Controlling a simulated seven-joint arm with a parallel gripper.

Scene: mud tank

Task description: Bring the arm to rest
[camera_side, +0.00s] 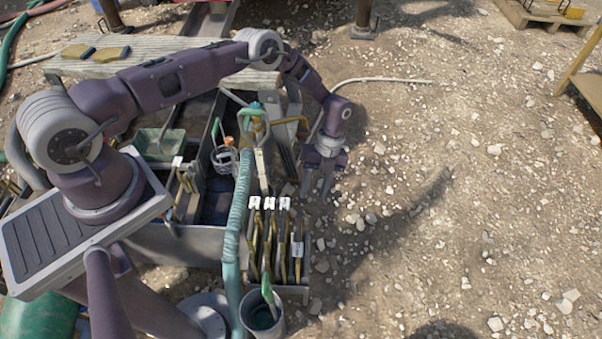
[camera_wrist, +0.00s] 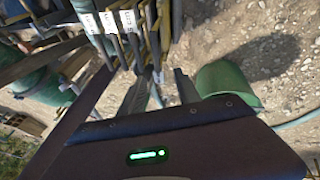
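My gripper (camera_side: 317,192) hangs at the end of my bent arm in the side view, fingers pointing down over stony ground, to the right of the tank. Its two fingers stand apart with nothing visible between them. In the wrist view my gripper (camera_wrist: 160,92) also shows its fingers apart, with a thin hose or cable seen beyond the gap. A rack of brass-coloured tools (camera_side: 271,240) with white labels stands below and left of my gripper in the side view. The labelled tools also show at the top of the wrist view (camera_wrist: 128,25).
A teal hose (camera_side: 236,225) runs down past the rack. A grey bucket (camera_side: 263,318) holding a green-handled item stands in front. A wire basket (camera_side: 223,160) hangs in the tank. A green cylinder (camera_wrist: 222,82) lies beside the fingers in the wrist view. Open gravel (camera_side: 450,200) spreads right.

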